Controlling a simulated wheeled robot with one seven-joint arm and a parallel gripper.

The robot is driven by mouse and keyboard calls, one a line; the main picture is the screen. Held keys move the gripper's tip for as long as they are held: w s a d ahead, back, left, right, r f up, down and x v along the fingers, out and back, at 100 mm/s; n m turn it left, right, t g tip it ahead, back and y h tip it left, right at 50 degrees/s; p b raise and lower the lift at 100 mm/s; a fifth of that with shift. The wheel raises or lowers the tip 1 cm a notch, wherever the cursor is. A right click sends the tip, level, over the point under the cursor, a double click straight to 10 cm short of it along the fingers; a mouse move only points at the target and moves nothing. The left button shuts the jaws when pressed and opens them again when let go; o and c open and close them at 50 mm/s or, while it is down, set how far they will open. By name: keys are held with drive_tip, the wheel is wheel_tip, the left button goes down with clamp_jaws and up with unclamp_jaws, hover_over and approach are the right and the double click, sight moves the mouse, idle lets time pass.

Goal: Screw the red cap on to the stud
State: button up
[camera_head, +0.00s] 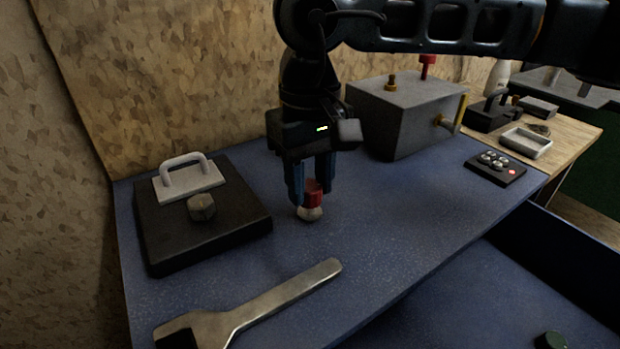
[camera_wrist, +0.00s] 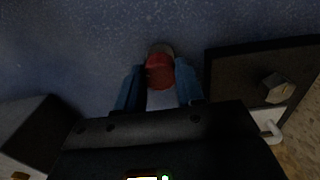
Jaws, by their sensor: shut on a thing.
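My gripper (camera_head: 312,186) points down over the blue table, left of the grey box. Its blue fingers are shut on a small red cap (camera_head: 313,196). A pale, rounded piece (camera_head: 309,213) shows directly under the cap, at table level; I cannot tell whether the two are joined. In the wrist view the red cap (camera_wrist: 159,72) sits between the fingertips (camera_wrist: 158,85), with a greyish edge beyond it. The grey box (camera_head: 400,118) carries a brass stud (camera_head: 391,83) and a red-topped post (camera_head: 428,66) on top, and a brass fitting (camera_head: 442,122) on its side. I cannot tell which is the task's stud.
A dark block (camera_head: 165,236) with a white handle and a grey knob (camera_head: 202,207) stands at the left. A large wrench (camera_head: 270,303) lies in front. A dark button pad (camera_head: 495,167) and a small tray (camera_head: 526,143) are at the right.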

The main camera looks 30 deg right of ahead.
drive_tip(key=shift+f+b, duration=0.75)
